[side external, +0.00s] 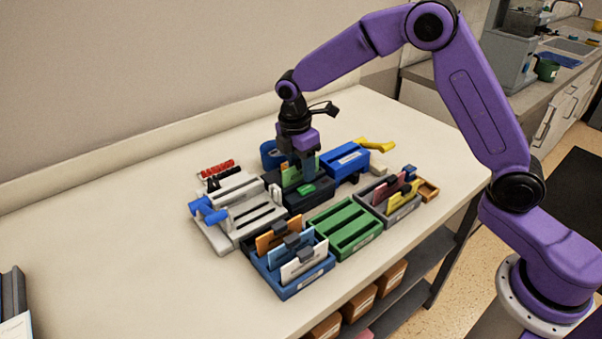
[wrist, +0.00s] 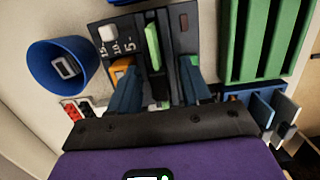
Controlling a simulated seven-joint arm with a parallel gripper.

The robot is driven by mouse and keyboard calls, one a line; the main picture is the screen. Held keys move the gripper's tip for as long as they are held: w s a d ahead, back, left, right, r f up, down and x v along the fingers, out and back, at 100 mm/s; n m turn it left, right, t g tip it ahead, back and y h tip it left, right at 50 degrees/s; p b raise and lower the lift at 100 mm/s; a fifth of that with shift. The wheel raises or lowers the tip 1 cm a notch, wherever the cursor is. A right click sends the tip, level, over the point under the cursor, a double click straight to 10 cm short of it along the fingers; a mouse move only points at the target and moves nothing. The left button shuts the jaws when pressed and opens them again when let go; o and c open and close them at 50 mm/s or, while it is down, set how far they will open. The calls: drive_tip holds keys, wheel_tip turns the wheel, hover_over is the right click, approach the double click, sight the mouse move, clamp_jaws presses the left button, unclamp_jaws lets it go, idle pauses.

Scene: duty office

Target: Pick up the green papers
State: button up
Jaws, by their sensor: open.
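The green papers (side external: 291,176) stand upright in a dark holder (side external: 294,204) towards the back of the table. In the wrist view the green papers (wrist: 153,50) show as a narrow green strip seen edge-on, in the dark holder (wrist: 168,12). My gripper (side external: 302,172) is down at the holder, right by the papers. In the wrist view my gripper (wrist: 158,72) is open, with one finger on each side of the green strip and visible gaps. The lower part of the papers is hidden. A small green block (side external: 306,189) shows at the holder's front.
A green slotted tray (side external: 345,228), a blue tray with orange, blue and white cards (side external: 290,285), and a grey tray with red and yellow cards (side external: 404,212) stand in front. A blue box (side external: 347,160) and blue cup (side external: 270,152) are close by. The table's left side is clear.

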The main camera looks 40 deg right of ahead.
clamp_jaws()
drive_tip(key=shift+r, duration=0.1)
